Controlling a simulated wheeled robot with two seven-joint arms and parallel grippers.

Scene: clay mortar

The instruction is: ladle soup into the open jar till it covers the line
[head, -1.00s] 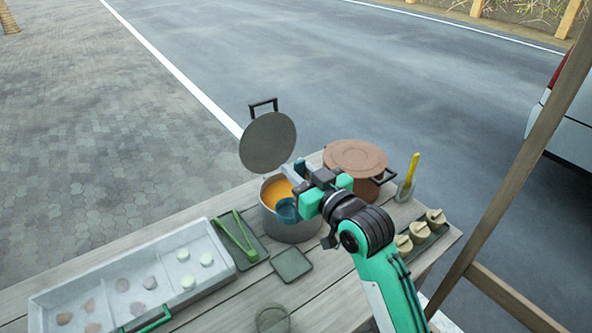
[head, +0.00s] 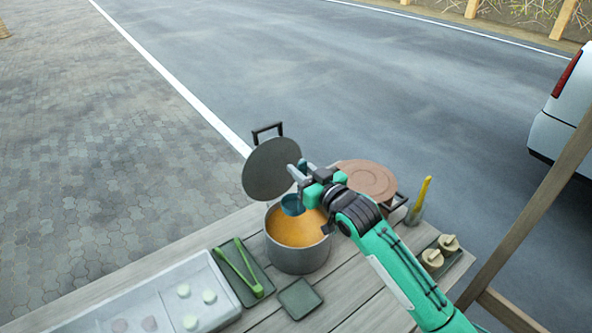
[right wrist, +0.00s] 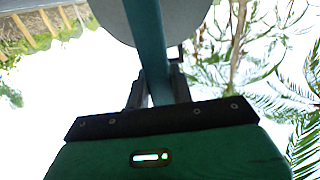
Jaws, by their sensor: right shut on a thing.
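A grey pot (head: 298,261) with orange soup (head: 293,232) stands open on the wooden table. My right gripper (head: 311,177) is above the far side of the pot, shut on the ladle. The ladle's blue-teal bowl (head: 292,205) hangs over the far part of the pot, seemingly above the soup. Its contents cannot be seen. In the right wrist view the ladle's teal handle (right wrist: 147,45) runs between the fingers. The open jar is not in view now. My left gripper is not in view.
A round grey lid (head: 269,170) stands upright behind the pot. A brown-lidded pot (head: 366,180) is close on the right. Green tongs (head: 240,268), a small dark green square mat (head: 299,299) and a pale tray (head: 135,304) lie in front and left. Several small pots sit at right.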

